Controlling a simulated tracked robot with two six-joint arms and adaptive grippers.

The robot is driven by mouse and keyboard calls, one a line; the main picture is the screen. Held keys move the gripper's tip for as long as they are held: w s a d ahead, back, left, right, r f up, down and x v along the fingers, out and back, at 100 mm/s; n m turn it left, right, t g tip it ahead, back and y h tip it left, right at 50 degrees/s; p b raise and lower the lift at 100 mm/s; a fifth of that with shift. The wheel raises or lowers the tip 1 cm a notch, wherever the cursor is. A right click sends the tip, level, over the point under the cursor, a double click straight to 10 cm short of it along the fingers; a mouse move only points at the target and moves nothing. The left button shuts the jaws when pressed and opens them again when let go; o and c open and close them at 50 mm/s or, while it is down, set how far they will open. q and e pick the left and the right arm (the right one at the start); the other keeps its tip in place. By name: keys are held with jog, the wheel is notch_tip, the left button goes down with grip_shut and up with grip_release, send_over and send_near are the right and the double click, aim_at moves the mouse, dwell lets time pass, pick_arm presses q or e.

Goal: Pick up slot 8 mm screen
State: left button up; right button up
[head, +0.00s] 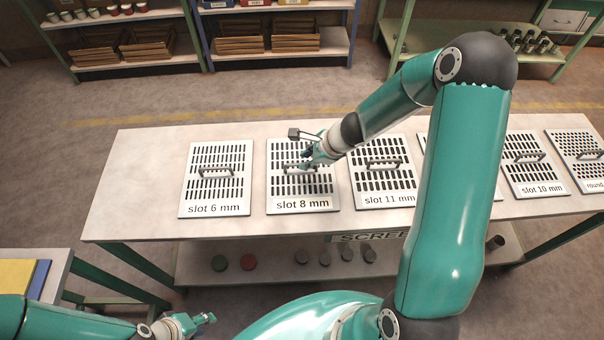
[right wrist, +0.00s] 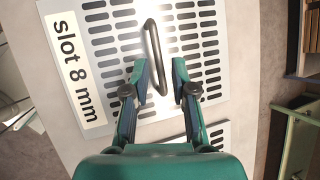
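The slot 8 mm screen (head: 302,204) is a grey plate with rows of slots, lying on the bench. Its dark bar handle (right wrist: 153,35) stands up from the middle, and its label shows in the right wrist view. My right gripper (head: 305,163) is over this handle and hides part of it in the head view. In the right wrist view my right gripper (right wrist: 160,66) is open, one finger on each side of the handle, with gaps visible. My left gripper (head: 208,319) is low at the left, away from the screens; its opening is unclear.
The slot 6 mm screen (head: 216,191) lies to the left and the slot 11 mm screen (head: 386,186) close to the right. The slot 10 mm screen (head: 537,178) and others lie further right. My right arm crosses the bench (head: 140,190), whose left end is clear.

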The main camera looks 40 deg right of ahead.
jog(key=x, duration=0.1)
jog(key=b+x, duration=0.2)
jog(key=x, duration=0.1)
jog(key=shift+s+d+f, duration=0.1)
jog(key=shift+s+f, duration=0.05)
jog(key=shift+s, duration=0.15)
jog(key=shift+w+f, duration=0.3)
jog(key=shift+f, duration=0.1)
jog(key=shift+r, duration=0.1)
grip_shut()
